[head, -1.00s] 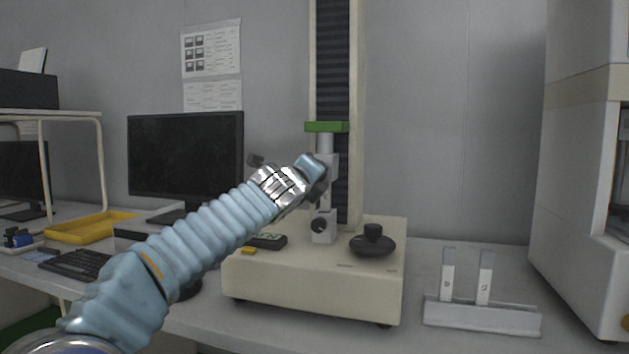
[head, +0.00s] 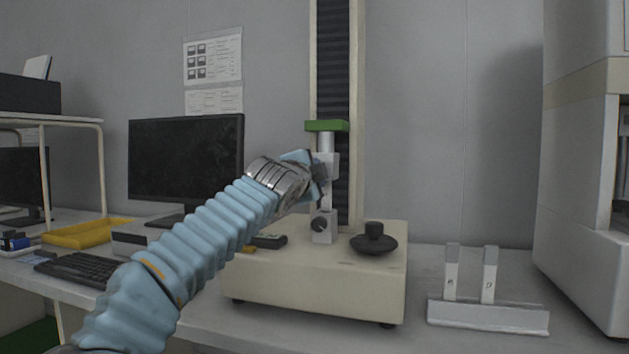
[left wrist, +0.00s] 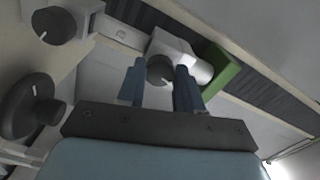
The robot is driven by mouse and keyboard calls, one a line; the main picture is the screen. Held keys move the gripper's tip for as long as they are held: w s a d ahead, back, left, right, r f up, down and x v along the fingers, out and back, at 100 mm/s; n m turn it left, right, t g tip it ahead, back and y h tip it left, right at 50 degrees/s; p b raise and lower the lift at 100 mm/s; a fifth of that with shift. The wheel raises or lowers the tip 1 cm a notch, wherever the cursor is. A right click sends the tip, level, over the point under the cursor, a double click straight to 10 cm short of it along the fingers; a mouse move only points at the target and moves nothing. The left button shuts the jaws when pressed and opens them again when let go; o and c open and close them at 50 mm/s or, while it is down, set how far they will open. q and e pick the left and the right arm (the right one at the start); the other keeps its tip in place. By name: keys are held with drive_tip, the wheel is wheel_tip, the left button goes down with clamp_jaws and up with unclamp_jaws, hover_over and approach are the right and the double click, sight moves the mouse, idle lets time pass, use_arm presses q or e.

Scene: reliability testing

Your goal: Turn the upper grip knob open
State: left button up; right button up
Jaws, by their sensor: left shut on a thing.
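The upper grip (head: 333,163) is a pale block on the testing machine's column, below a green crosspiece (head: 322,126). Its round dark knob (left wrist: 160,70) shows in the left wrist view. My left gripper (head: 318,180) is at the upper grip's left side in the head view, hiding the knob there. In the left wrist view its two blue fingers (left wrist: 160,82) are on either side of the knob, shut on it. The lower grip (head: 324,230) with its dark knob stands below. A pale labelled strip (left wrist: 121,34) lies between the grips. My right gripper is not in view.
The machine's cream base (head: 315,285) carries a black dial (head: 373,240) to the right of the lower grip. A rack (head: 488,313) with two labelled strips stands at right. A monitor (head: 186,158), keyboard (head: 80,268) and yellow tray (head: 85,233) are at left.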

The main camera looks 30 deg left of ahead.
use_arm(q)
drive_tip(key=shift+f+n+b, duration=0.2)
drive_tip(key=shift+n+b, duration=0.35)
drive_tip(key=shift+n, duration=1.05)
drive_tip(key=o, duration=1)
drive_tip(key=shift+r, duration=0.1)
drive_tip(key=shift+o, duration=0.2)
drive_tip(key=shift+s, duration=0.1)
drive_tip(key=b+v, duration=0.3)
drive_tip(key=v, duration=1)
drive_tip(key=shift+s+d, duration=0.15)
drive_tip(key=shift+s, duration=0.15)
